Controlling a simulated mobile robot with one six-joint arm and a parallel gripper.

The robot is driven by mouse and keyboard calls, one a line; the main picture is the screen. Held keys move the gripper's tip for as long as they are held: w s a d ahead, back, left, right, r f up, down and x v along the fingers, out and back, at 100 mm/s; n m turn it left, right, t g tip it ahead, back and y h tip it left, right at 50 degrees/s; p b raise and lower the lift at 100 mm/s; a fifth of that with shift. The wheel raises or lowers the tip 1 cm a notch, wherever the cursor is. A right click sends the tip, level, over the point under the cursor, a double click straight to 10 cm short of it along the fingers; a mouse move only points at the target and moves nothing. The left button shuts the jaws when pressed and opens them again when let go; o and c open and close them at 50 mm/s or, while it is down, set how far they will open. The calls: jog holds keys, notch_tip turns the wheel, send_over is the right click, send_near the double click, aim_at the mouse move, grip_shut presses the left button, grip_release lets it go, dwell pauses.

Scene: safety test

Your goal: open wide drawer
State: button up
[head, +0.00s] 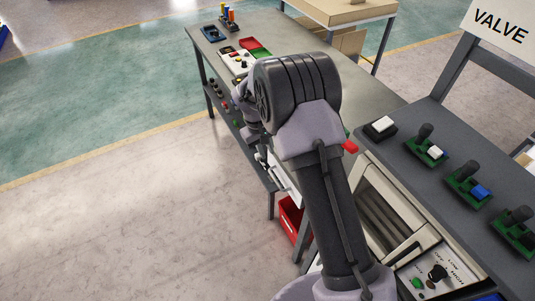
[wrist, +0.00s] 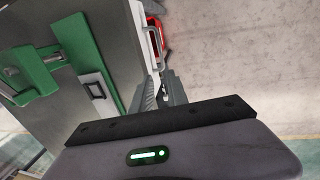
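A white drawer front (head: 284,182) shows under the grey workbench in the head view, partly covered by my arm. In the wrist view a narrow white strip (wrist: 138,25) runs down the bench edge and appears to be this front seen edge-on. My gripper (wrist: 164,88) is at the lower end of that strip, close to a small pale metal part that may be the handle. I cannot tell whether the fingers touch it or are closed around it. In the head view the gripper (head: 262,158) is small and partly hidden by my wrist. The drawer looks closed.
A red bin (head: 293,218) stands below the bench; it also shows in the wrist view (wrist: 155,38). A green fixture (wrist: 88,45) is on the benchtop. A control console (head: 455,170) with levers stands at the right. The floor to the left is clear.

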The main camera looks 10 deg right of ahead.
jog(key=b, duration=0.1)
send_near(275, 179)
jog(key=f+b, duration=0.1)
jog(key=f, duration=0.1)
jog(key=d+f+b, duration=0.1)
jog(key=f, duration=0.2)
jog(key=f+b, duration=0.1)
jog(key=f, duration=0.1)
jog(key=shift+w+d+f+b, duration=0.15)
jog(key=shift+w+f+b, duration=0.1)
jog(key=shift+f+b, duration=0.1)
grip_shut()
dwell(0.8)
